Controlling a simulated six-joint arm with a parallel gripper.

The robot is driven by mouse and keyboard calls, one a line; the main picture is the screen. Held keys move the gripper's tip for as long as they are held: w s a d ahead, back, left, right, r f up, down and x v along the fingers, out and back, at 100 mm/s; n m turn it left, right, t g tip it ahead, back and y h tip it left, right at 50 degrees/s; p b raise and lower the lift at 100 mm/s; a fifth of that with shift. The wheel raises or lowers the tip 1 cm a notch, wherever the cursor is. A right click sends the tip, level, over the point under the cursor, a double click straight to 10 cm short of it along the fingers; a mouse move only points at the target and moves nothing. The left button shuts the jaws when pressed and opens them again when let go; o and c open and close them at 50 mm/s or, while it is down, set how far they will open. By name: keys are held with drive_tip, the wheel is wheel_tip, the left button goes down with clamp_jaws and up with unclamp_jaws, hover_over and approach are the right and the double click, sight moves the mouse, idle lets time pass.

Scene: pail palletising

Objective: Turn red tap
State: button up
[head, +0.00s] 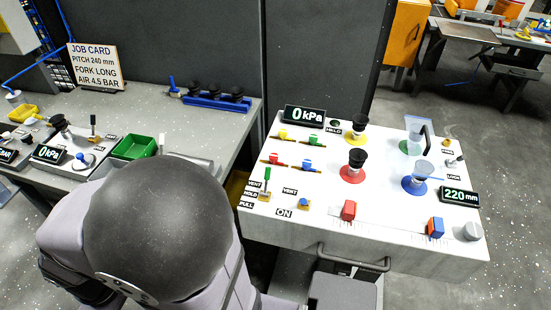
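The red tap (274,158) sits on the white sloped panel (320,185), at its left side. It is the front left one of a small group of coloured taps. A blue tap (308,163) is to its right, a yellow tap (283,133) behind it and a green tap (313,140) behind to the right. The red tap's handle angle is too small to read. My arm fills the lower left of the head view, and my gripper does not show.
The panel also carries suction cups on coloured discs, a red block (348,210), a green lever (266,184), a grey knob (473,231) and displays reading 0 kPa (304,115) and 220 mm (459,196). A bench with a green bin (134,147) stands left.

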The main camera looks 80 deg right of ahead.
idle(0.3)
drive_tip(key=o, duration=0.3)
drive_tip(key=w+d+r+n+h+p, duration=0.1)
drive_tip(key=w+d+n, duration=0.1)
drive_tip(key=d, duration=0.7)
drive_tip(key=w+d+r+n+p, duration=0.1)
drive_tip(key=w+d+r, duration=0.1)
drive_tip(key=d, duration=0.7)
drive_tip(key=w+d+r+n+h+p, duration=0.1)
drive_tip(key=w+d+n, duration=0.15)
drive_tip(key=d, duration=0.65)
drive_tip(key=n+g+h+p, duration=0.1)
drive_tip(key=n+g+p, duration=0.1)
drive_tip(key=n+g, duration=0.15)
approach(273, 155)
drive_tip(key=shift+p+x, duration=1.35)
drive_tip(key=shift+x, duration=2.75)
drive_tip(key=shift+s+a, duration=0.1)
drive_tip(key=shift+c, duration=0.6)
drive_tip(key=c, duration=0.9)
